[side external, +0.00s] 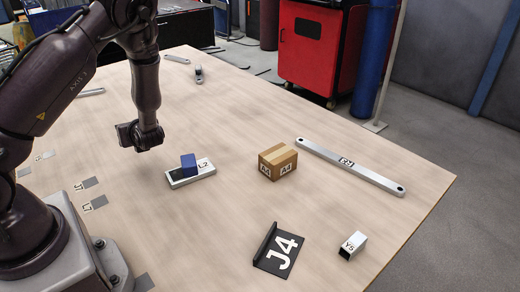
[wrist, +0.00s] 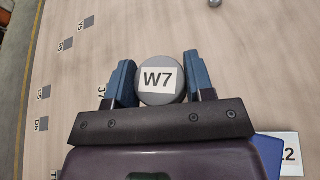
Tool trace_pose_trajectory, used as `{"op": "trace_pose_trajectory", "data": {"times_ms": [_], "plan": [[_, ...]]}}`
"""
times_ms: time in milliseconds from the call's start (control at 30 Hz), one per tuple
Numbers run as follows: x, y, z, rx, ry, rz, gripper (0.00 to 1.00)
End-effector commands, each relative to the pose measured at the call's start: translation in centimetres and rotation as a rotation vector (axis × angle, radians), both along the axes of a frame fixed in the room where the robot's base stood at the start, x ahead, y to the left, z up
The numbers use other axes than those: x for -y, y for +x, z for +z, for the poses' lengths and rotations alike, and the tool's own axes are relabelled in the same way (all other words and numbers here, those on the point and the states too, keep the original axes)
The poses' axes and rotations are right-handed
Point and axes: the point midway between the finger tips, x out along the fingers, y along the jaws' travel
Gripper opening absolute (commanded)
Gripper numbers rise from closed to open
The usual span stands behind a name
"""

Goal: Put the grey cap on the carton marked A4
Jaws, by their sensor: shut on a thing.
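The grey cap (wrist: 146,96), round with a W7 label, sits between the two blue fingers of my gripper (wrist: 159,64) in the wrist view. The gripper is shut on it. In the side view the cap cannot be made out, and my gripper's fingers are hidden behind the dark wrist at the left of the table. The carton marked A4 (side external: 281,167), brown with a tan tape strip, stands upright on the table to the right of my gripper, well apart from it. Its top is bare. How high the cap is above the table cannot be told.
A pale plate marked L2 (side external: 206,170) with a blue block (side external: 188,163) on it lies between my gripper and the carton. A black J4 bracket (side external: 265,255) and a Y5 tube (side external: 356,243) are nearer the front.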

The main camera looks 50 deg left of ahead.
Motion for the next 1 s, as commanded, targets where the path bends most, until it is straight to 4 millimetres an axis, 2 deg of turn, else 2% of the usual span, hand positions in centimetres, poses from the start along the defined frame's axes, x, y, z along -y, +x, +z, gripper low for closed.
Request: {"op": "trace_pose_trajectory", "data": {"times_ms": [33, 167, 300, 500, 600, 700, 867, 1000], "plan": [[1.4, 1.7, 0.5, 0.007, 0.000, -0.051, 0.23], [6.0, 6.3, 2.2, 0.012, -0.001, -0.212, 0.23], [12.1, 10.5, 4.2, 0.015, -0.003, -0.418, 0.23], [20.4, 14.2, 7.1, 0.016, -0.005, -0.693, 0.23], [23.2, 15.0, 8.2, 0.016, -0.006, -0.793, 0.23], [24.9, 15.5, 9.0, 0.016, -0.007, -0.873, 0.23], [24.8, 16.2, 8.5, 0.015, -0.007, -0.904, 0.23], [24.6, 18.8, 7.3, 0.015, -0.005, -0.906, 0.23]]}}
